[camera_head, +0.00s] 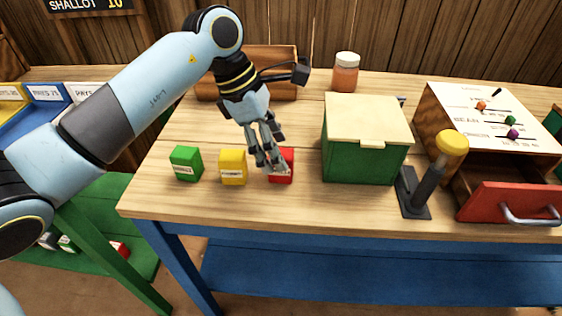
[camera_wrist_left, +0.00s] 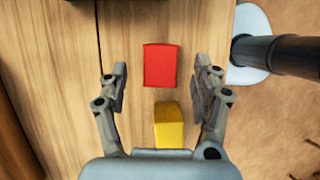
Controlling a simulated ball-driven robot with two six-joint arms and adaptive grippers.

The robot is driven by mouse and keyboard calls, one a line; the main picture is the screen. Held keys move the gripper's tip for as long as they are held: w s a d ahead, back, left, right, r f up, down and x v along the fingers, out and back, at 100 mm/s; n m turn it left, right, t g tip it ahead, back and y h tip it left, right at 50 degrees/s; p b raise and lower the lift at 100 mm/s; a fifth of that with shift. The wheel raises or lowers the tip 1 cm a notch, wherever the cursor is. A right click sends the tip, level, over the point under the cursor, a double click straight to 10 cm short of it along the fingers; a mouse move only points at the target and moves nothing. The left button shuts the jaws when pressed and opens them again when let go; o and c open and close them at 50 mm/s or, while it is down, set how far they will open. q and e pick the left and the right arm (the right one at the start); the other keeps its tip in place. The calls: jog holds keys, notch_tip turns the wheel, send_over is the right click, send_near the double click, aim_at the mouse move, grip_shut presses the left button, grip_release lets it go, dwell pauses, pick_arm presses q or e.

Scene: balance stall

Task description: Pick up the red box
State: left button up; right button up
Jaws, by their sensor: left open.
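The red box (camera_head: 287,166) stands on the wooden table, at the right end of a row with a yellow box (camera_head: 233,167) and a green box (camera_head: 186,164). My left gripper (camera_head: 272,162) comes down from above, in front of the red box and partly hiding it in the head view. In the left wrist view the red box (camera_wrist_left: 161,65) lies between and just beyond the open fingers (camera_wrist_left: 163,85), with the yellow box (camera_wrist_left: 169,125) nearer the palm. The fingers look empty. My right gripper is not in view.
A green chest with a cream lid (camera_head: 366,120) stands right of the red box. Beyond it are a lever with a yellow knob (camera_head: 452,144) and an open red drawer (camera_head: 510,204). The table front is clear.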

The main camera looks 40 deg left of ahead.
pick_arm(q)
jog(key=x, duration=0.3)
jog(key=shift+d+f, duration=0.1)
jog(key=shift+f, duration=0.2)
jog(key=c, duration=1.3)
